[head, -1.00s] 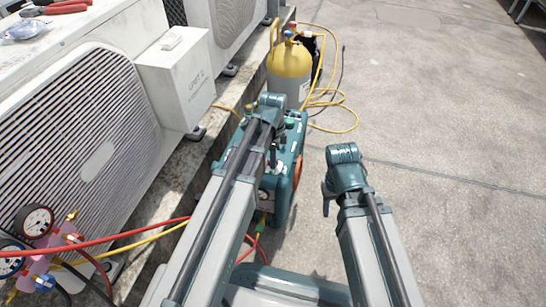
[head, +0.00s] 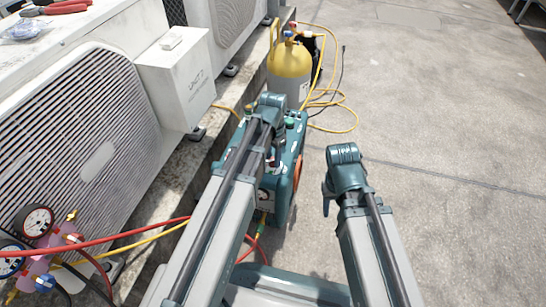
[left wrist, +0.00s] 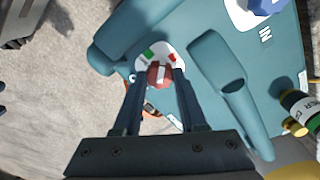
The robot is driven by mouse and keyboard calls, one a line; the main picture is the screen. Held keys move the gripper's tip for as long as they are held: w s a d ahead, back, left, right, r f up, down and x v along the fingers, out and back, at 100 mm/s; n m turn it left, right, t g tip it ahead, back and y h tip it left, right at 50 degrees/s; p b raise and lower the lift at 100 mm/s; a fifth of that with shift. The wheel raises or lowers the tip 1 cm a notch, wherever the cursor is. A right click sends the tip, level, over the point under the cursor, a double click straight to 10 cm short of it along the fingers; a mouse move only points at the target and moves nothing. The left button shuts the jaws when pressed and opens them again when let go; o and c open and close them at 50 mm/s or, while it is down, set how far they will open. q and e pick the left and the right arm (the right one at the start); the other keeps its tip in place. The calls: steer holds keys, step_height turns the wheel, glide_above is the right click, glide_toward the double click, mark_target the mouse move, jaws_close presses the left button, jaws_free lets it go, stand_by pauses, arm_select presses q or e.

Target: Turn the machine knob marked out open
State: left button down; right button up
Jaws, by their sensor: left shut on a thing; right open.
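The teal machine (head: 290,175) stands on the ground beside the condenser ledge. In the left wrist view, its top (left wrist: 215,60) carries a red knob (left wrist: 159,74) with a pale bar, on a white plate with green and red marks. My left gripper (left wrist: 160,82) is shut on the red knob, one finger on each side. I cannot read a word beside this knob; the fingers hide part of its plate. A blue knob (left wrist: 266,6) marked IN sits at the top right. In the head view my left arm hides much of the machine top. My right gripper (head: 327,201) is open and empty, right of the machine.
A yellow cylinder (head: 290,64) with yellow hoses stands behind the machine. Condenser units (head: 85,125) line the left side. A gauge manifold (head: 45,255) with red and yellow hoses is at the lower left. The concrete on the right (head: 440,130) is clear.

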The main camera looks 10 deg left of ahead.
mark_target(273, 160)
arm_select(q)
steer(key=n, duration=0.4)
steer(key=shift+n, duration=2.2)
steer(key=shift+c, duration=2.3)
jaws_free()
steer(key=shift+r, duration=0.1)
step_height(273, 160, up, 14)
steer(key=p, duration=1.3)
steer(key=shift+f+p, duration=0.2)
steer(key=shift+p, duration=0.2)
